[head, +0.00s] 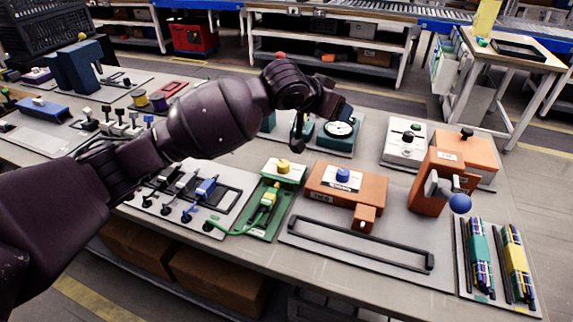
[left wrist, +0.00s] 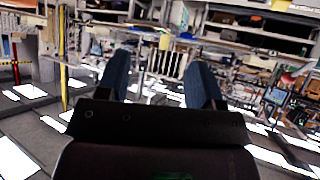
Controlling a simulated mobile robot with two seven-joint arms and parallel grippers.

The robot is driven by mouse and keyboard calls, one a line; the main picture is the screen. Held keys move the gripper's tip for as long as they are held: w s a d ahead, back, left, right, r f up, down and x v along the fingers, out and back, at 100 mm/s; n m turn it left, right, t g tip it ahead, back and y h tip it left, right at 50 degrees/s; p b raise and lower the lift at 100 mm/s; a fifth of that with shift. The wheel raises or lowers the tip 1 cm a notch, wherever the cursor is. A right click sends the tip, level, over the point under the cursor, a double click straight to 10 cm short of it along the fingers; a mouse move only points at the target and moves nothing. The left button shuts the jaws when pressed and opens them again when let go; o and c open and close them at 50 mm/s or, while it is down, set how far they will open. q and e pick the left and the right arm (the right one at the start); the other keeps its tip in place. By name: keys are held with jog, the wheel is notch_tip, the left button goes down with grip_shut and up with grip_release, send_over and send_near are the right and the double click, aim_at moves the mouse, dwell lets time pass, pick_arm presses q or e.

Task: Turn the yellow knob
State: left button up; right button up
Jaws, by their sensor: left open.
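The yellow knob (head: 283,164) stands on a small white box (head: 284,175) on the green panel near the middle of the bench in the head view. My left arm reaches in from the left, and its gripper (head: 322,127) is above and beyond the knob, apart from it. In the left wrist view the two blue fingers of my left gripper (left wrist: 160,66) are spread apart with nothing between them. The knob cannot be made out in that view. My right gripper is in neither view.
A round dial gauge (head: 340,129) is close to the left gripper. An orange box with a blue knob (head: 343,175) stands right of the yellow knob. A blue lever switch (head: 206,188) is at its left. A black handle bar (head: 360,245) lies in front.

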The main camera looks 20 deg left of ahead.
pick_arm(q)
jog(key=w+a+f+n+g+y+b, duration=0.1)
jog(key=a+f+n+g+y+b, duration=0.1)
jog(key=a+f+n+g+y, duration=0.15)
jog(key=n+g+y+b, duration=0.1)
jog(key=n+g+y, duration=0.2)
jog(key=n+g, duration=0.35)
send_near(283, 163)
jog(key=shift+n, duration=0.3)
jog(key=f+b, duration=0.1)
jog(key=f, duration=0.2)
jog(key=f+b, duration=0.1)
jog(key=f, duration=0.1)
jog(key=f+b, duration=0.1)
jog(key=f, duration=0.2)
jog(key=shift+s+a+f, duration=0.15)
jog(key=shift+a+f, duration=0.1)
jog(key=shift+f, duration=0.05)
jog(key=shift+f+b, duration=0.45)
jog(key=shift+f, duration=0.05)
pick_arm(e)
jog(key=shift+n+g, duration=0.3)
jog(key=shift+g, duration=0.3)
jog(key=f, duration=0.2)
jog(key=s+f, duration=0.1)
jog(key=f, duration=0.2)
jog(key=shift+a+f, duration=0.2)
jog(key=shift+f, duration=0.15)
